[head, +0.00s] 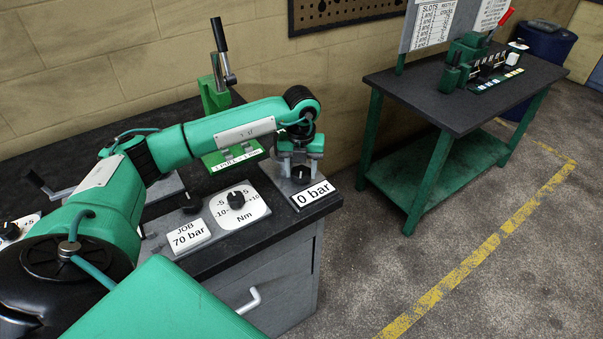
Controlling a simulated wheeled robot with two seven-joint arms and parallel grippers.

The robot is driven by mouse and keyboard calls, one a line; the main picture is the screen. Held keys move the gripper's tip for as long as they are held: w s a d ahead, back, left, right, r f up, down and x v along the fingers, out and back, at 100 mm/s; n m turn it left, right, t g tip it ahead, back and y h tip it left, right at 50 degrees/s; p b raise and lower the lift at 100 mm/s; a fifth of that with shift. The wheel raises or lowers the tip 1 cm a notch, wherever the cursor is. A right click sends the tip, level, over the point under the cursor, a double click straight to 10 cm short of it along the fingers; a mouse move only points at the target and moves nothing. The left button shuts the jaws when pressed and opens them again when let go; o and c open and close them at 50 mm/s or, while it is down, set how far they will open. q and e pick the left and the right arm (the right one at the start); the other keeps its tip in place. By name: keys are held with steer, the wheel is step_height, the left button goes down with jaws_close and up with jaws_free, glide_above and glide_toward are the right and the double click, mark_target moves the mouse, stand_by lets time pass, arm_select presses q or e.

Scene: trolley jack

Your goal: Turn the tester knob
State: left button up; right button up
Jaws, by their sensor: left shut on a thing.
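My left gripper (300,157) points down at the right end of the dark workbench. It is shut on a round black knob (301,174) behind the white "0 bar" sign (313,194); this looks like the tester knob. A white card (187,236) reads "JOB 70 bar". My right gripper is not in view.
Left of the sign is a white Nm dial (257,209) with its own black knob (236,199). A green stand with a black-handled lever (219,38) rises behind. A second green-legged table (425,87) stands at the right, across open floor.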

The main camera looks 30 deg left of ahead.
arm_select(q)
steer(key=shift+m, duration=0.4)
steer(key=shift+b, duration=0.3)
steer(key=shift+a+m+b, duration=0.1)
steer(key=shift+m+b, duration=0.2)
steer(key=shift+m, duration=0.5)
steer(key=shift+r, duration=0.1)
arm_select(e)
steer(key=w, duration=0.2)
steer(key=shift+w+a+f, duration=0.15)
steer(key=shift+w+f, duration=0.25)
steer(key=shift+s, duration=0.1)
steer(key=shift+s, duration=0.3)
arm_select(q)
steer(key=o, duration=1)
steer(key=shift+c, duration=0.2)
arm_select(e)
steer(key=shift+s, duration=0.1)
